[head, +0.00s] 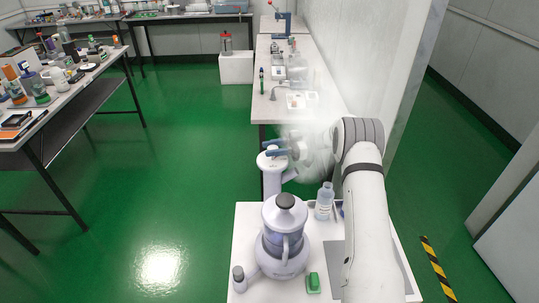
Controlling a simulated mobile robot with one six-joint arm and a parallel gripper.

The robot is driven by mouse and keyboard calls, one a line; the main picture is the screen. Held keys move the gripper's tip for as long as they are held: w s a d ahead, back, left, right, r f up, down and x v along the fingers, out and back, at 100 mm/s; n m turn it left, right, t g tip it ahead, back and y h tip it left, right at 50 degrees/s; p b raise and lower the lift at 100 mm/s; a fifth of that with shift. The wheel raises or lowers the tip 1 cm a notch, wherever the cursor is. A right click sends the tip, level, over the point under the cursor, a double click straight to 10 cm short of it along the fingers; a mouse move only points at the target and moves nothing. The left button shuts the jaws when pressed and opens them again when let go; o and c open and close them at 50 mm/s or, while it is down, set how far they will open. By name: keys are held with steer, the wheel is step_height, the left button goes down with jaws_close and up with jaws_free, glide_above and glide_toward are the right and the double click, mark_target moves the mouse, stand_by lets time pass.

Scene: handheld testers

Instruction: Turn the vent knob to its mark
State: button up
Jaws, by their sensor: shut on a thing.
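A white apparatus (284,221) with a clear-blue body and a dark round cap (285,201) stands on the near table. I cannot make out the mark or which way the knob points.
A clear bottle with a pale blue cap (324,202) stands right of the apparatus, close to my arm. A green block (313,283) and a small grey-capped bottle (239,279) stand at the front. A long white bench (318,85) with several items lies behind.

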steer(key=shift+d+f+n+g+h+b, duration=0.15)
steer(key=shift+n+g+h+b, duration=0.15)
steer(key=shift+n+g+b, duration=0.6)
steer(key=shift+g, duration=0.5)
steer(key=o, duration=0.9)
steer(key=shift+o, duration=0.2)
